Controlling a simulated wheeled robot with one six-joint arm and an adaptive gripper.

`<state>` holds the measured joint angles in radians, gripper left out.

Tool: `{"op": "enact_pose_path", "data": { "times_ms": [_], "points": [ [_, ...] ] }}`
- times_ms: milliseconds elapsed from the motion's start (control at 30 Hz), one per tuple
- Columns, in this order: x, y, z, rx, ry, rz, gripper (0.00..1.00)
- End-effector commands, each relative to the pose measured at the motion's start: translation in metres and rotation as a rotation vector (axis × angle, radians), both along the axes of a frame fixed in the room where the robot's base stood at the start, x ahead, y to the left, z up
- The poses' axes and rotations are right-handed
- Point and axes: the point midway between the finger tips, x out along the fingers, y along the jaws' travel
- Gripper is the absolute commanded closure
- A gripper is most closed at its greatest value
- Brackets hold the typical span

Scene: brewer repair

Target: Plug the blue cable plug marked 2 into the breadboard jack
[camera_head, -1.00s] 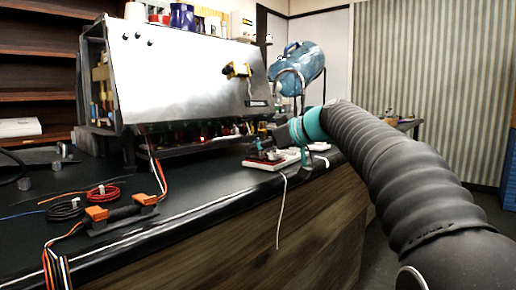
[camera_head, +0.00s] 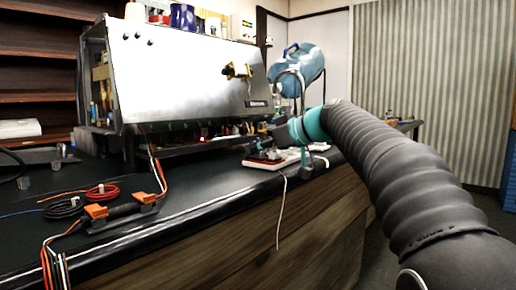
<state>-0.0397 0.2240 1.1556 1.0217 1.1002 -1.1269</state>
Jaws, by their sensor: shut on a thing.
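My gripper (camera_head: 279,141) is dark and small in the view, at the end of my arm behind a teal ring. It is at the far right end of the black counter, just above a white and red board (camera_head: 271,160). This board may be the breadboard. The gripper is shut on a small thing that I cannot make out. The blue plug marked 2 and the jack are too small or hidden to tell. I cannot tell whether the held thing touches the board.
A large steel brewer machine (camera_head: 185,75) stands on the counter (camera_head: 190,197) behind. Orange connectors (camera_head: 97,211) with wires and cable coils (camera_head: 102,191) lie at the left. A white cable (camera_head: 282,205) hangs over the front edge. A blue water bottle (camera_head: 302,62) is behind my gripper.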

Motion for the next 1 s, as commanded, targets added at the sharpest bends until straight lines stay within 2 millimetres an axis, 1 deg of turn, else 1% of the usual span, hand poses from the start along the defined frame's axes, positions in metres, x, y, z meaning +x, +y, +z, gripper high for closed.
{"op": "enact_pose_path", "data": {
  "times_ms": [33, 700, 1000],
  "points": [
    [0.001, 0.000, -0.009, -0.008, 0.015, 0.004, 1.00],
    [0.002, 0.000, -0.019, -0.011, 0.020, 0.006, 1.00],
    [0.002, 0.000, -0.019, -0.010, 0.021, 0.006, 1.00]
  ]
}}
